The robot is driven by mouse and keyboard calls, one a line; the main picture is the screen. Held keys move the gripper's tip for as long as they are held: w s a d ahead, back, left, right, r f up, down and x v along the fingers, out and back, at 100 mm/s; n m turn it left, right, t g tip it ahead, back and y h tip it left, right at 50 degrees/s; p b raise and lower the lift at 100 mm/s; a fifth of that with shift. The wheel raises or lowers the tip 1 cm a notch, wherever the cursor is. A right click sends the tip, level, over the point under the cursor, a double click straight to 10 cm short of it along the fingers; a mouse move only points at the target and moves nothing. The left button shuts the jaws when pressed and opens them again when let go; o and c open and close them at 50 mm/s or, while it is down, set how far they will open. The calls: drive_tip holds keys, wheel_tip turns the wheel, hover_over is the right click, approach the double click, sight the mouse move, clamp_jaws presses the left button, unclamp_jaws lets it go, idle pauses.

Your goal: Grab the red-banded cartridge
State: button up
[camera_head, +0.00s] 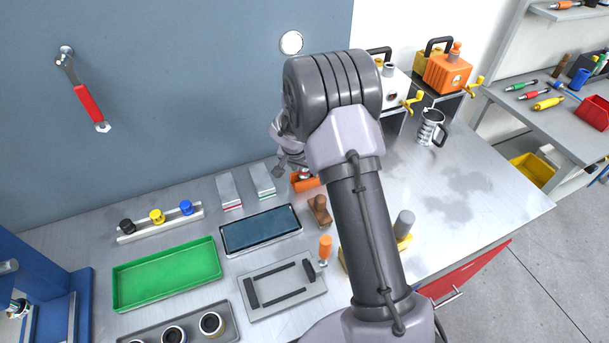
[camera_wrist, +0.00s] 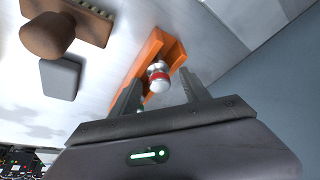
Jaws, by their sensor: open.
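The red-banded cartridge (camera_wrist: 158,77) is a small pale metallic cylinder with a red band. It sits in an orange holder (camera_wrist: 150,53) on the metal bench. My gripper (camera_wrist: 161,82) is open, its two fingers on either side of the cartridge in the wrist view. I cannot tell whether either finger touches it. In the head view the orange holder (camera_head: 306,184) shows near the back of the bench, with the cartridge small on top (camera_head: 304,174). My gripper (camera_head: 284,170) is just left of it there, partly hidden by my arm.
A brown knobbed object (camera_head: 319,210) stands close to the holder. Grey blocks (camera_head: 263,180) are to its left, and a dark blue tray (camera_head: 261,231) and green tray (camera_head: 167,274) lie nearer. A metal mug (camera_head: 430,127) is at right. The wall (camera_head: 190,90) is close behind.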

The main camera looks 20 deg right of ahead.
clamp_jaws()
drive_tip(key=shift+r, duration=0.1)
